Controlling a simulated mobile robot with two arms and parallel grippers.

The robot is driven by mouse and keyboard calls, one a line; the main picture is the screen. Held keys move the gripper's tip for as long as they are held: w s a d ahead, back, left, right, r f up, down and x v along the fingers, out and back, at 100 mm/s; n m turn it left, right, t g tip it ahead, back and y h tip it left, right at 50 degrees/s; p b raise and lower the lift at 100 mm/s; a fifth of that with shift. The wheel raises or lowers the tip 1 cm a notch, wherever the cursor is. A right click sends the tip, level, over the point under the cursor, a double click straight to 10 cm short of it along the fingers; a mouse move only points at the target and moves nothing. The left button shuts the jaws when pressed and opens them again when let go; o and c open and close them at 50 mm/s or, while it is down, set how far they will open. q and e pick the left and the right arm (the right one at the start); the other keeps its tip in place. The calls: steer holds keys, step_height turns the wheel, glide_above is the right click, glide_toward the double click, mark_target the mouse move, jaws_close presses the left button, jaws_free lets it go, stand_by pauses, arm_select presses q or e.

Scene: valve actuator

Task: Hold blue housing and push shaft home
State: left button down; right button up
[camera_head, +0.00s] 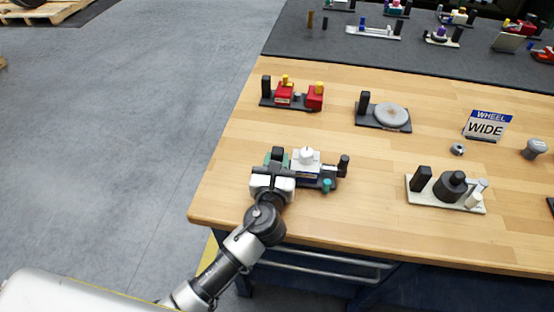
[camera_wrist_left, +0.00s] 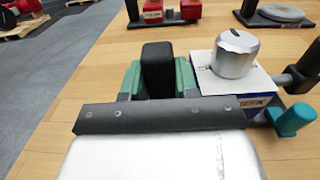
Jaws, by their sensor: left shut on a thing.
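The blue housing (camera_head: 306,176) has a white top plate and a silver-white round knob (camera_head: 307,155). In the left wrist view only a narrow strip of the blue housing (camera_wrist_left: 272,101) shows below the plate. A dark shaft-like piece (camera_head: 343,166) stands out at its right side; it also shows in the left wrist view (camera_wrist_left: 304,70). How deep it sits cannot be told. A teal knob (camera_head: 326,185) is below it. My left gripper (camera_head: 277,159) is shut on the black upright post (camera_wrist_left: 158,70) left of the housing, with green finger pieces either side. My right gripper is not in view.
A red block fixture (camera_head: 314,97) and a grey disc fixture (camera_head: 390,116) stand behind. A black cylinder fixture (camera_head: 453,187) is to the right. A WHEEL WIDE sign (camera_head: 487,126) stands at the right. Bare wood (camera_head: 350,215) is clear along the front edge.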

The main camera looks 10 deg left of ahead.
arm_select(q)
steer(key=shift+f, duration=0.4)
stand_by(0.7)
steer(key=shift+r, duration=0.35)
stand_by(1.7)
steer(key=c, duration=0.8)
jaws_free()
steer(key=s, duration=1.2)
steer(key=shift+d, duration=0.3)
